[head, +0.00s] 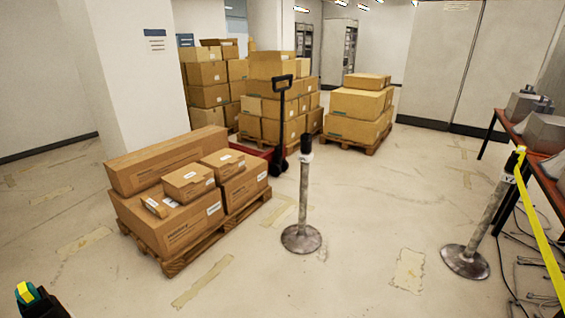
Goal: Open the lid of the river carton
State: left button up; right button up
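Several brown cartons show in the head view, but their labels are too small to read, so I cannot tell which is the river carton. On the near pallet (190,258), a long carton (165,160) lies at the back. Large cartons (172,228) lie in front, with a small carton (188,183) and another small carton (223,163) on top. The cartons whose tops I can see look shut.
A red pallet jack (283,120) and stacked cartons (360,112) stand behind. A post (303,200) stands right of the near pallet. Another post (490,225) carries yellow tape (540,235) beside a table (520,145). A dark piece with teal and yellow (30,297) is cut off at bottom left.

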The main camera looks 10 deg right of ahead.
aim_at(218, 159)
jog(key=i+z, duration=0.15)
jog(key=i, duration=2.35)
jog(key=i+l+u, duration=0.1)
jog(key=i+u, duration=0.2)
jog(key=i, duration=0.25)
jog(key=i+l+u, duration=0.3)
jog(key=i, duration=0.25)
jog(key=i+l+u, duration=0.25)
jog(key=i, duration=0.25)
jog(key=i+l, duration=0.05)
jog(key=l, duration=0.05)
